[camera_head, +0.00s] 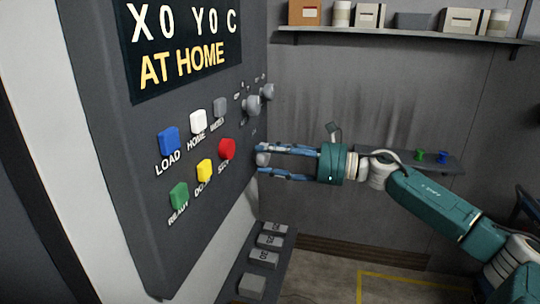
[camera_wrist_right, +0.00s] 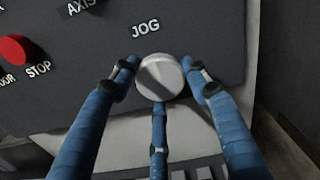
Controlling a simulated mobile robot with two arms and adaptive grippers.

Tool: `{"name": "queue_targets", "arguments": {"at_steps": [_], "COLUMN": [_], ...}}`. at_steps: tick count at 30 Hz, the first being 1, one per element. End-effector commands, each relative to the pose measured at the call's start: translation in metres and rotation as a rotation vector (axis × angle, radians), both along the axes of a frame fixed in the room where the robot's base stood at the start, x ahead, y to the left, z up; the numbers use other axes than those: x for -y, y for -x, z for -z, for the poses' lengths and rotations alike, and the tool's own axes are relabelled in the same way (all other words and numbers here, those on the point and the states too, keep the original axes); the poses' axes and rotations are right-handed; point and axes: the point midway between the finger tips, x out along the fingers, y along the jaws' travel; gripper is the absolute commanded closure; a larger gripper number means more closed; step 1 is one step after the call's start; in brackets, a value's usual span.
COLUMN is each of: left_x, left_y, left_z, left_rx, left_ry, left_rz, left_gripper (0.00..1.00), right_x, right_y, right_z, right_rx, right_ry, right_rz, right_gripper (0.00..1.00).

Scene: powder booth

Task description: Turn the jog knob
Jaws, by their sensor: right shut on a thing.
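The jog knob (camera_wrist_right: 160,77) is a round, light grey knob under the label JOG in the right wrist view. In the head view it shows as a grey knob (camera_head: 263,159) at the panel's right edge. My right gripper (camera_wrist_right: 162,80) has blue fingers on either side of the knob and one below it, shut on it. In the head view my right gripper (camera_head: 262,160) reaches in from the right, its fingertips at the panel (camera_head: 120,130). My left gripper is not in view.
A red STOP button (camera_head: 227,149) sits left of the knob, with yellow, green, blue, white and grey buttons beyond. More grey knobs (camera_head: 252,105) are above. Grey blocks (camera_head: 264,259) lie on a ledge below. A wall shelf (camera_head: 400,36) holds boxes.

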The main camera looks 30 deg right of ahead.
Motion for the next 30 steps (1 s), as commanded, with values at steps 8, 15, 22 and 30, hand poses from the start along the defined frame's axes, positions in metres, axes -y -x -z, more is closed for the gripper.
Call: {"name": "queue_targets", "arguments": {"at_steps": [8,15,22,30], "left_x": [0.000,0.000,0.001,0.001], "left_y": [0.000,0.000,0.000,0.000], "left_z": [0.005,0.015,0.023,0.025], "left_rx": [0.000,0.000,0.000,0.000], "left_ry": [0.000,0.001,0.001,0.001], "left_rz": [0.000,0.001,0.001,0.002], "left_gripper": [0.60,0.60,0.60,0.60], "right_x": [0.001,0.001,0.002,0.003], "right_y": [0.000,-0.001,-0.001,-0.002], "right_z": [-0.003,-0.003,-0.006,-0.007], "right_rx": [-0.035,-0.142,-0.279,-0.446], "right_ry": [-0.051,-0.179,-0.344,-0.541], "right_rz": [0.003,0.003,0.003,0.004], "right_gripper": [0.80,0.80,0.80,0.80]}}
